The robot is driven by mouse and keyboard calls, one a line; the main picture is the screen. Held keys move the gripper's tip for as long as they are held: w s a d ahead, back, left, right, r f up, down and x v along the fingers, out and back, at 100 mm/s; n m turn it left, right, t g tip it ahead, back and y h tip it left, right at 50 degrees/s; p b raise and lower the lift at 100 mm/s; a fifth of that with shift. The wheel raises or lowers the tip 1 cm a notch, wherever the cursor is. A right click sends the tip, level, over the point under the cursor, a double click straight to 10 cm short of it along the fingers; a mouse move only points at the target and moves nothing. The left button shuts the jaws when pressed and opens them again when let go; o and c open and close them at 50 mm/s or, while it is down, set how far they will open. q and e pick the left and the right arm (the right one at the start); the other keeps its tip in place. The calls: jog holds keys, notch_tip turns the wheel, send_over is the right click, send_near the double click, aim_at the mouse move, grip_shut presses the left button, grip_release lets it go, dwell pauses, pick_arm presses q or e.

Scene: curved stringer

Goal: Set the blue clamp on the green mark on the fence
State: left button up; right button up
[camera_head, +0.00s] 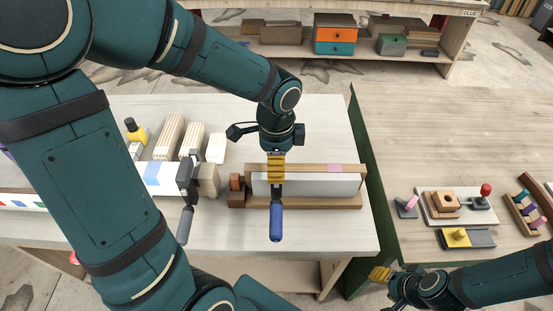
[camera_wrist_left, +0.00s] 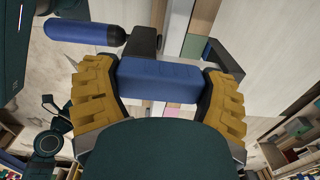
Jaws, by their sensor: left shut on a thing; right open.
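My left gripper (camera_head: 276,170) is shut on the blue clamp (camera_head: 276,222) over the fence (camera_head: 350,169). The clamp's blue handle hangs down in front of the white-faced piece. In the left wrist view the clamp's blue body (camera_wrist_left: 160,80) sits between the two yellow fingers. I cannot tell whether the clamp touches the fence. A pink mark (camera_head: 335,168) lies on the fence to the right. My right gripper (camera_head: 381,273) is open and empty at lower right.
A black clamp with a grey handle (camera_head: 185,222) stands to the left. Wooden blocks (camera_head: 170,138) and a yellow-topped item (camera_head: 136,133) lie behind it. A second bench at right carries trays and a red-knobbed fixture (camera_head: 485,190). The pale tabletop (camera_head: 320,125) behind the fence is clear.

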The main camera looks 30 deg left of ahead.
pick_arm(q)
jog(key=shift+f, duration=0.1)
jog(key=shift+f+b, duration=1.15)
jog(key=shift+f, duration=0.2)
jog(key=shift+f, duration=0.15)
jog(key=shift+f+b, duration=0.4)
jog(key=o, duration=1.2)
jog(key=shift+c, duration=0.2)
notch_tip(320, 180, up, 12)
jog(key=shift+r, duration=0.1)
